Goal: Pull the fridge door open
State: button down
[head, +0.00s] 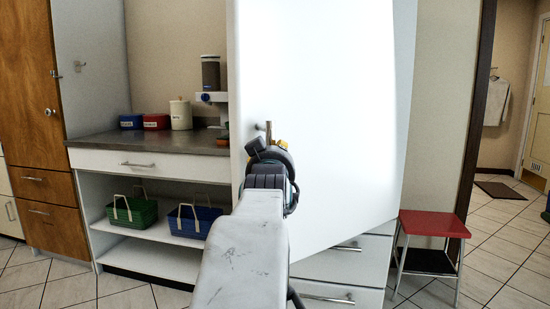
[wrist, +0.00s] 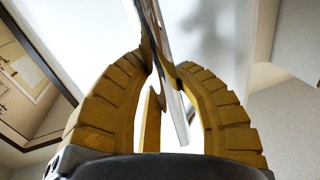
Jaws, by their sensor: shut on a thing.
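The fridge door (head: 335,110) is a large plain white panel in the middle of the head view. Its lower edge slants, with the left side nearer to me, so it stands swung out from the drawers below it. The handle is a thin metal bar; its top end (head: 268,130) shows near the door's left edge. In the wrist view the bar (wrist: 179,125) runs between the yellow fingers. My gripper (head: 262,146) is shut on it, and its fingers (wrist: 160,65) close around the bar. My arm hides the lower part of the handle. The fridge's inside is not visible.
White drawers (head: 345,270) with bar handles sit below the door. A red-topped stool (head: 432,223) stands close to the right. A grey counter (head: 150,142) with canisters and an open shelf with green (head: 133,213) and blue (head: 195,221) baskets lie left.

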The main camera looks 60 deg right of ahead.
jog(key=shift+w+a+r, duration=0.1)
jog(key=shift+w, duration=0.05)
jog(key=c, duration=1.1)
grip_release()
jog(key=shift+w+a, duration=0.1)
jog(key=shift+a, duration=0.1)
jog(key=shift+o, duration=1.3)
jog(key=v, duration=1.2)
jog(key=shift+c, duration=0.3)
